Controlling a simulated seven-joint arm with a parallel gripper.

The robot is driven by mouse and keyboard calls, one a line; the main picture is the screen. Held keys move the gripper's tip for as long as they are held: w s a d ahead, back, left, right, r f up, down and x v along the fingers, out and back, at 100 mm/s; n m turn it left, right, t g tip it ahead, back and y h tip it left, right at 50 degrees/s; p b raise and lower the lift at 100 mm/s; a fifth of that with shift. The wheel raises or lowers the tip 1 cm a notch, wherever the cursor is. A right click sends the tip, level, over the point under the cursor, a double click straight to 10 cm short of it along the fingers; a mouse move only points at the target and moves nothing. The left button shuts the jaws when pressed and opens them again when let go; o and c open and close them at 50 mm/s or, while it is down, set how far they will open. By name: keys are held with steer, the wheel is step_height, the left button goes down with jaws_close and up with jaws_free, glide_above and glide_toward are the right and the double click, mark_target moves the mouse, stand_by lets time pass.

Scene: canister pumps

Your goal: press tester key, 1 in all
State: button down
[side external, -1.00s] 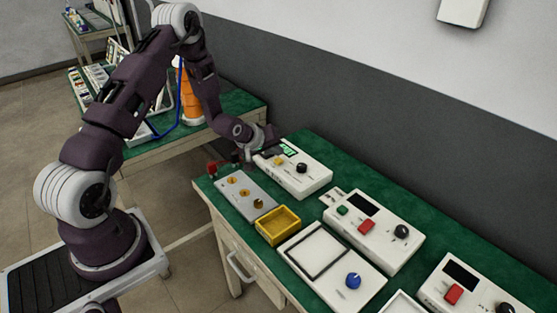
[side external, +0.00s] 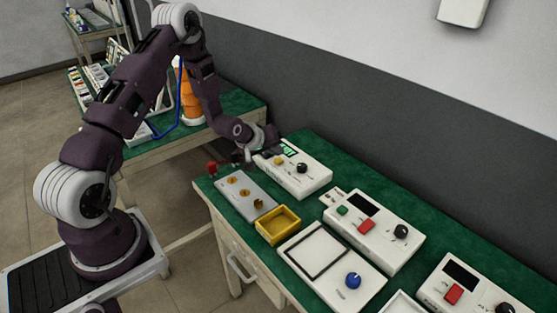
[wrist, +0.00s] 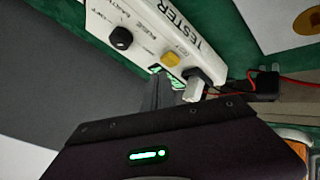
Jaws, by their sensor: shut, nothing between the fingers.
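The white tester (side external: 312,181) stands at the far end of the green bench, with a yellow key (side external: 279,161), a black knob (side external: 302,168) and a lit green display (side external: 289,149). In the wrist view the tester (wrist: 205,62) carries its printed name, and the yellow key (wrist: 171,60) and the knob (wrist: 121,38) show clearly. My gripper (side external: 265,158) is shut and empty over the tester's left end. In the wrist view its grey fingers (wrist: 159,88) end close to the key and cover part of the display. I cannot tell whether they touch anything.
A grey plate (side external: 246,196) with several brass-coloured round parts and a yellow tray (side external: 279,226) lie in front of the tester. Other white devices (side external: 372,232) stand to the right. In the wrist view a black plug (wrist: 265,85) with a red wire lies beside the tester.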

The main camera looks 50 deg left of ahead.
mark_target(277, 161)
steer(key=shift+f, duration=0.4)
steer(key=shift+f, duration=0.45)
stand_by(0.7)
stand_by(0.4)
steer(key=shift+r, duration=0.85)
steer(key=shift+r, duration=2.5)
